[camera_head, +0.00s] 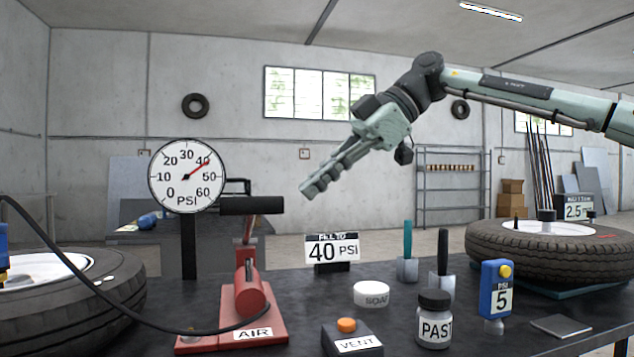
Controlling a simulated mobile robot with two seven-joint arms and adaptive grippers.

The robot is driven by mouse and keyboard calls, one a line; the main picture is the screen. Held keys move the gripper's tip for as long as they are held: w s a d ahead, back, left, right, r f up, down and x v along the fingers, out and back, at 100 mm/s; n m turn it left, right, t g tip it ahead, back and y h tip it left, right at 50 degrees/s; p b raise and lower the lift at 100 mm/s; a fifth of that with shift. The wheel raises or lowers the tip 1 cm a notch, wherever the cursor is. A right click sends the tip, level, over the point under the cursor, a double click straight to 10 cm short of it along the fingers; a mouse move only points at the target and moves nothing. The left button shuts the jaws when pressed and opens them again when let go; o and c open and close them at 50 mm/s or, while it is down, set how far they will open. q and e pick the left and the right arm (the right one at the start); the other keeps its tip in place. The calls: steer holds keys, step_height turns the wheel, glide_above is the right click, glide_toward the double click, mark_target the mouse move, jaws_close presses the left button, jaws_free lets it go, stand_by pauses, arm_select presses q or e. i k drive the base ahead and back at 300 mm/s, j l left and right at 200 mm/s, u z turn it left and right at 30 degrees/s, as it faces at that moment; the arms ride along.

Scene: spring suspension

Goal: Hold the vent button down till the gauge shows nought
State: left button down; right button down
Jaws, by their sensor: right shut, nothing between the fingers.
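The vent box (352,341) stands at the front middle of the dark bench, labelled VENT, with an orange button (346,325) on top. The button stands up, with nothing touching it. The round white gauge (187,176) stands on a dark post at left, marked 0 to 60 PSI. Its red needle points up and right, at about 40. My right gripper (309,189) comes in from the right and hangs well above the bench, shut and empty, its fingers pointing down and left. It is apart from the vent box. My left gripper is not in view.
A red air pump (250,298) with a black hose stands left of the vent box. A SOAP tin (371,293), PASTE jar (434,320), blue PSI 5 device (495,290) and 40 PSI sign (332,249) stand nearby. Tyres lie at left (110,315) and right (560,265).

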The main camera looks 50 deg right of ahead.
mark_target(343, 324)
steer(key=k, duration=1.5)
